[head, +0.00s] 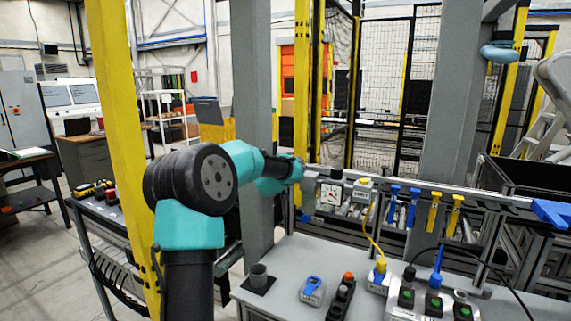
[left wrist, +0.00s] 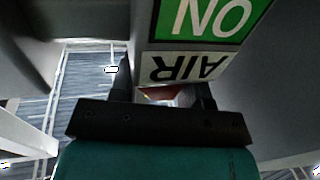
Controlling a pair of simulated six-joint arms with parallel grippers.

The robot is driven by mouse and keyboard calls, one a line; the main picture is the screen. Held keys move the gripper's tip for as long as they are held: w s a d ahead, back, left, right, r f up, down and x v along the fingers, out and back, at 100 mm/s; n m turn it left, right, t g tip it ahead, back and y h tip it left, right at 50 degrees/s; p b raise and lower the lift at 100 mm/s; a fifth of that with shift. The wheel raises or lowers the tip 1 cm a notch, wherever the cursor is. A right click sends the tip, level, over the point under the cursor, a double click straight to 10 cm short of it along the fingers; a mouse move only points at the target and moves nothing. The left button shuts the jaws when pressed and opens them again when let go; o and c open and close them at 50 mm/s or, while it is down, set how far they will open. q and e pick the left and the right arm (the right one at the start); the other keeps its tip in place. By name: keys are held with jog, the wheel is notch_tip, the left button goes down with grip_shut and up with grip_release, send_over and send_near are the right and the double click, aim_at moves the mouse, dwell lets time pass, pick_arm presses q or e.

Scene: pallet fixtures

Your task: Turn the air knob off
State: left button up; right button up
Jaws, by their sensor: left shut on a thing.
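My left arm reaches forward to the rail behind the grey bench, and the left gripper (head: 308,181) is at the left end of that rail, beside a white square dial gauge (head: 331,194). In the left wrist view the gripper (left wrist: 163,92) has its two dark fingers on either side of a small, dim, partly reddish thing, which I take to be the air knob (left wrist: 158,94). The gripper is shut on it. The knob is mostly hidden by the fingers and label, so its turn angle cannot be told. A green ON sign (left wrist: 205,20) and AIR label (left wrist: 185,68) appear upside down above it.
A grey post (head: 253,120) stands just behind my left arm. Blue clips (head: 391,206) and yellow clips (head: 433,212) hang along the rail to the right.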

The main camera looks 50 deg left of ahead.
pick_arm(q)
jog(key=shift+s+a+r+m+t+h, duration=0.1)
jog(key=shift+r+m+t+h, duration=0.05)
jog(key=shift+m+t+h, duration=0.45)
jog(key=shift+a+r+m+t+h, duration=0.1)
jog(key=shift+m+t+h, duration=0.2)
jog(key=shift+m+h, duration=0.35)
jog(key=shift+d+m+h, duration=0.1)
jog(key=shift+m+h, duration=0.15)
jog(key=shift+h, duration=0.6)
jog(key=o, duration=0.7)
jog(key=shift+f, duration=0.1)
jog(key=shift+c, duration=0.2)
jog(key=shift+o, duration=1.4)
jog(key=shift+f, duration=0.1)
jog(key=shift+s+d, duration=0.1)
jog(key=v, duration=1.7)
jog(key=shift+f, duration=0.15)
jog(key=shift+d, duration=0.1)
